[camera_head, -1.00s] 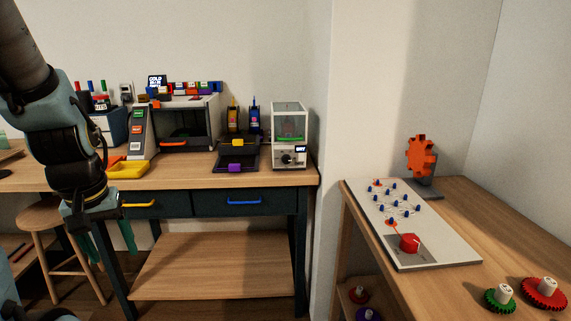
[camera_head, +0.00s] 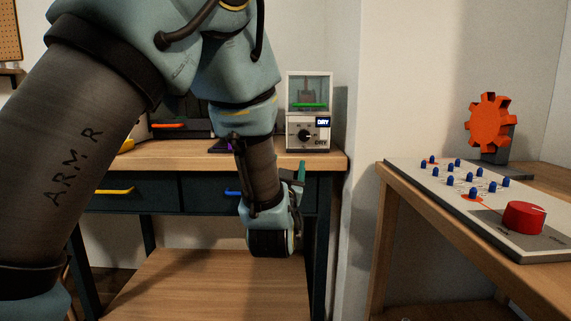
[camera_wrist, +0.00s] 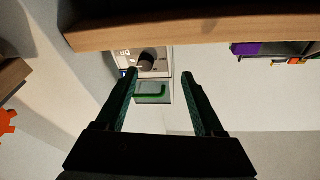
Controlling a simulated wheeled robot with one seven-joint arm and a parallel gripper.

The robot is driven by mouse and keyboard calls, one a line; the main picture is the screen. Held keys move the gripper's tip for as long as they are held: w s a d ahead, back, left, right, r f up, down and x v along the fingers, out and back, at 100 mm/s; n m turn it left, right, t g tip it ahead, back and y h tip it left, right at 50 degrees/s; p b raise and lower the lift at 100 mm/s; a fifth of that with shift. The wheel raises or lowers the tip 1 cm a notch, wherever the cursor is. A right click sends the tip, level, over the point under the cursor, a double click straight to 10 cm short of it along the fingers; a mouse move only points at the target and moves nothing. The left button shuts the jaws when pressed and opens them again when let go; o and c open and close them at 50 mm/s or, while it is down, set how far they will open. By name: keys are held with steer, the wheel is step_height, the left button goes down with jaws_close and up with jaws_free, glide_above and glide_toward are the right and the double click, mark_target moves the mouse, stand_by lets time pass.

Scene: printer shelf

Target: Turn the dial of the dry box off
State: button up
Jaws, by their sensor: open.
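The dry box (camera_head: 309,92) stands on the wooden workbench near its right end. It has a clear upper window with a green part inside and a white front panel with a lit "DRY" display (camera_head: 323,122). Its round black dial (camera_head: 304,134) is on that panel. My gripper (camera_head: 300,172) is low in front of the bench, below the dry box, and mostly hidden by my wrist. In the wrist view the box appears upside down. There my gripper (camera_wrist: 160,74) is open and empty, and the dial (camera_wrist: 146,60) shows between and beyond the fingertips, apart from them.
The workbench (camera_head: 335,158) front edge shows close by in the wrist view (camera_wrist: 180,24). Drawers with yellow and blue handles are below it. A wall corner stands right of the bench. A side table (camera_head: 390,180) holds a board with blue pegs, a red knob (camera_head: 525,217) and an orange gear (camera_head: 490,122).

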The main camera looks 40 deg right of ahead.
mark_target(304, 138)
steer(key=shift+m+h, duration=0.3)
steer(key=shift+h, duration=0.5)
steer(key=w+d+r, duration=0.1)
steer(key=d, duration=0.2)
steer(key=w+d+r, duration=0.1)
steer(key=w+d, duration=0.1)
steer(key=d, duration=0.1)
steer(key=w+d+r, duration=0.1)
steer(key=d+r, duration=0.1)
steer(key=d, duration=0.1)
steer(key=shift+w, duration=0.2)
steer(key=shift+c, duration=0.4)
jaws_close()
